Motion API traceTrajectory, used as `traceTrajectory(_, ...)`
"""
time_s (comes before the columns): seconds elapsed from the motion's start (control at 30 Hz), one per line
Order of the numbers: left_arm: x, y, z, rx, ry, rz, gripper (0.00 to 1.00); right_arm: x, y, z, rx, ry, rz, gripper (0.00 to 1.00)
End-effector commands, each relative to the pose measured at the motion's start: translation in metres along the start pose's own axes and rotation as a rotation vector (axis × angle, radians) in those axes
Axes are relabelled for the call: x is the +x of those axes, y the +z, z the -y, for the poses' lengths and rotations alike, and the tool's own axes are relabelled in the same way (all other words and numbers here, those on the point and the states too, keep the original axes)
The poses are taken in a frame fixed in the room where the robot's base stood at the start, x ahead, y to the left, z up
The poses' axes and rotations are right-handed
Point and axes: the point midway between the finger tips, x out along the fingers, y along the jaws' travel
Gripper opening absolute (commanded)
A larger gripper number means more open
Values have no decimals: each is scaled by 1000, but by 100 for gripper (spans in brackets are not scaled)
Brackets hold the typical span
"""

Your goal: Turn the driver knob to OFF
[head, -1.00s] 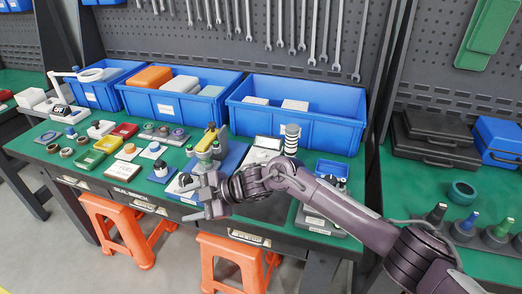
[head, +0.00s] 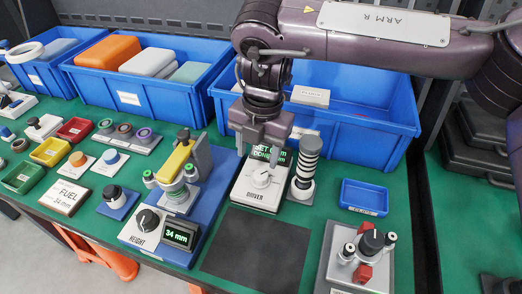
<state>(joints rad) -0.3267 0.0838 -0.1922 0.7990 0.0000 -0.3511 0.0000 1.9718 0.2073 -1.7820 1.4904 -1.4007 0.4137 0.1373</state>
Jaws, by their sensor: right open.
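The driver (head: 246,196) is a white box on the green bench, labelled DRIVER. Its white round knob (head: 262,178) sits on the top face, and I cannot tell exactly which way its pointer is set. A dark screen with green text, "SET" and "DONE" partly readable, is behind the knob and partly hidden by my gripper. My right gripper (head: 259,152) points down, open and empty, above and just behind the knob, its fingers in front of the screen. I cannot tell whether it touches anything. My left gripper is not in view.
A black-and-white striped cylinder (head: 305,168) stands close to the driver's right. A blue base (head: 200,225) with a yellow-topped device and a HEIGHT knob (head: 147,220) is at left. Blue bins (head: 370,135) stand behind. A dark mat (head: 255,252) lies clear in front.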

Motion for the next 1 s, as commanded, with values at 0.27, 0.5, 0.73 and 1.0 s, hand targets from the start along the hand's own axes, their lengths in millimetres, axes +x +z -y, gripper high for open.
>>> traceTrajectory(0.27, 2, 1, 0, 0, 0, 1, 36, 14, 4, 10, 6, -31, 23, 55)
traceTrajectory(0.5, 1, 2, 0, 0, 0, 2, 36, 53, 4, 11, 5, -30, 20, 55)
traceTrajectory(0.73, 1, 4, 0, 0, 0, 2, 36, 73, 5, 11, 7, -28, 22, 55)
traceTrajectory(1.0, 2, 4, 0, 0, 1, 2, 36, 75, 6, 11, 7, -27, 22, 55)
